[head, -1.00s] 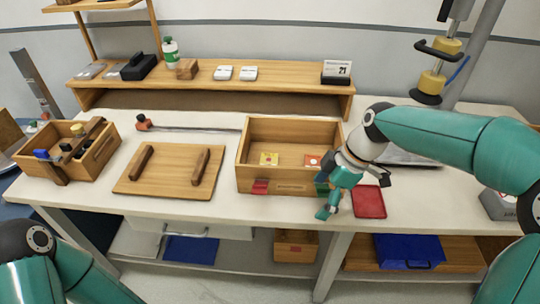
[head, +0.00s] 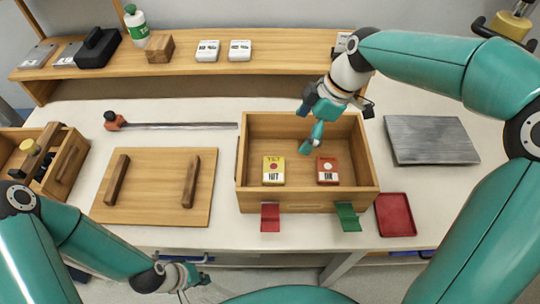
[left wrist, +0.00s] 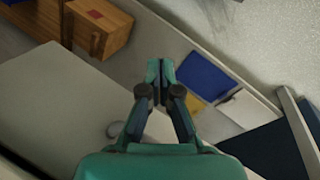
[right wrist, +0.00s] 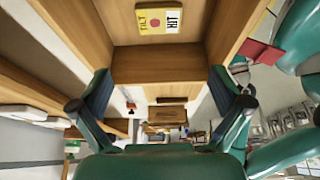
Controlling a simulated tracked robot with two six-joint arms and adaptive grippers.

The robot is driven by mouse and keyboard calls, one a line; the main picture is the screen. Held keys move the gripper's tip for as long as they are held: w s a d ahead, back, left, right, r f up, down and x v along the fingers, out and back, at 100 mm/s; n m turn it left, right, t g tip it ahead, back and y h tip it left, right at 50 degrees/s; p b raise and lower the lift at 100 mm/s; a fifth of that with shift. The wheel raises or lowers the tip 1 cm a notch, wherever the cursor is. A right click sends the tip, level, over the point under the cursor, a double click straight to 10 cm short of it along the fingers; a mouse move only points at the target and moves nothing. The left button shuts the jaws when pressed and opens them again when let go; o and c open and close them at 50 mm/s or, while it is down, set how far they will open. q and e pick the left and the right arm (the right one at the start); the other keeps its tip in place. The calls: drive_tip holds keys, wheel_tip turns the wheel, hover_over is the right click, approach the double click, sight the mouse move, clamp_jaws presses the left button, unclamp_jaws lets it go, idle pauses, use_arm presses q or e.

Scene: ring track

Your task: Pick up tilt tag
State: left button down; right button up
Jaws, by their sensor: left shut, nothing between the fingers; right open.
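A yellow tag (head: 273,170) with a red dot and a white label lies in the left part of the open wooden box (head: 308,198). It also shows in the right wrist view (right wrist: 158,20), reading "TILT" and "HIT". A similar orange-red tag (head: 328,171), whose label seems to read "OK", lies to its right. My right gripper (head: 308,145) is open and empty over the box's back half, above and behind the tags. Its spread fingers show in the right wrist view (right wrist: 160,104). My left gripper (head: 197,281) is shut and empty, low before the table's front edge.
A red flap (head: 270,217) and a green flap (head: 347,217) stick out from the box's front. A red tray (head: 396,215) and grey plate (head: 430,140) lie to its right. A board with two handles (head: 155,190) lies left, a long rod (head: 180,126) behind it.

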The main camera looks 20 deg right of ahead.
drive_tip(key=p, duration=0.1)
hover_over(272, 169)
drive_tip(key=d, duration=0.3)
drive_tip(key=f, duration=1)
drive_tip(key=shift+s+a+f, duration=0.15)
drive_tip(key=shift+s+f, duration=0.1)
drive_tip(key=shift+s, duration=0.1)
drive_tip(key=shift+a+f+p, duration=0.3)
drive_tip(key=shift+f+p, duration=0.05)
drive_tip(key=shift+f, duration=0.15)
drive_tip(key=p+x, duration=0.1)
drive_tip(key=x, duration=0.3)
drive_tip(key=shift+w, duration=0.1)
drive_tip(key=c, duration=0.7)
drive_tip(key=shift+r, duration=0.1)
